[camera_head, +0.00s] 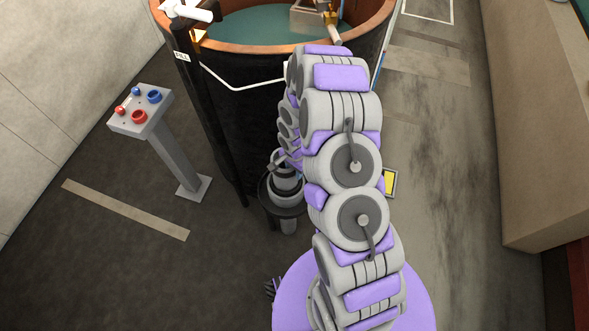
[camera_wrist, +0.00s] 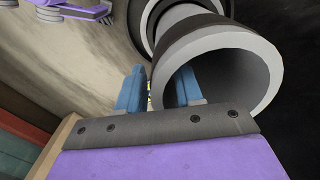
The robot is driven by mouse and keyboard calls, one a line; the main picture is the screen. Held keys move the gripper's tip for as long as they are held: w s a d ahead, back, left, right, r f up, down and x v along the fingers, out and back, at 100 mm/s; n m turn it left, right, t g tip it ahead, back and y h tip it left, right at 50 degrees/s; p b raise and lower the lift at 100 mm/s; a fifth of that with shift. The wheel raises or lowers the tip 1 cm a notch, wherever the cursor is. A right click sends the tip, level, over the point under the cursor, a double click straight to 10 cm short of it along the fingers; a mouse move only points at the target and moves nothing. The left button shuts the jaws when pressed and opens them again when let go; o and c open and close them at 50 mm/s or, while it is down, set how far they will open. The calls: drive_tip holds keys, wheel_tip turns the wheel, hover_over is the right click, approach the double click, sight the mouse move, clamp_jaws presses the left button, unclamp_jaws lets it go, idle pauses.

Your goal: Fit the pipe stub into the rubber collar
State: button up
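The grey pipe stub (camera_wrist: 232,45) fills the upper right of the wrist view, its open, light-rimmed end facing the camera. My gripper (camera_wrist: 162,78) has two blue fingers, one outside the stub's rim and one across its mouth; they appear shut on the stub's wall. Behind the stub, a wider dark ring with a light edge, apparently the rubber collar (camera_wrist: 143,22), surrounds its far part. In the head view, the dark collar (camera_head: 271,203) is low beside the tank, with grey tube parts upright inside it and below it. How deep the stub sits is not clear.
A large dark tank (camera_head: 241,120) with a copper-coloured rim stands behind the collar, close to my arm. A control pedestal (camera_head: 169,153) with red and blue buttons stands at left. A long beige block (camera_head: 535,130) lies at right. The floor between pedestal and tank is clear.

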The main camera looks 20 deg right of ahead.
drive_tip(key=shift+r, duration=0.1)
wheel_tip(320, 180, up, 12)
drive_tip(key=p, duration=0.3)
drive_tip(key=s+a+r+n, duration=0.1)
drive_tip(key=s+r+n, duration=0.3)
drive_tip(key=r, duration=0.5)
drive_tip(key=s+r+n, duration=0.2)
drive_tip(key=s+r, duration=0.5)
drive_tip(key=r, duration=0.2)
drive_tip(key=s+a+r+n+g, duration=0.1)
drive_tip(key=s+r+n, duration=0.2)
drive_tip(key=s, duration=0.7)
drive_tip(key=s+a+r+n, duration=0.1)
drive_tip(key=s+r+n, duration=0.1)
drive_tip(key=s+r, duration=0.5)
drive_tip(key=s, duration=0.3)
drive_tip(key=shift+s+r+n+g, duration=0.3)
drive_tip(key=shift+r+n+g, duration=0.1)
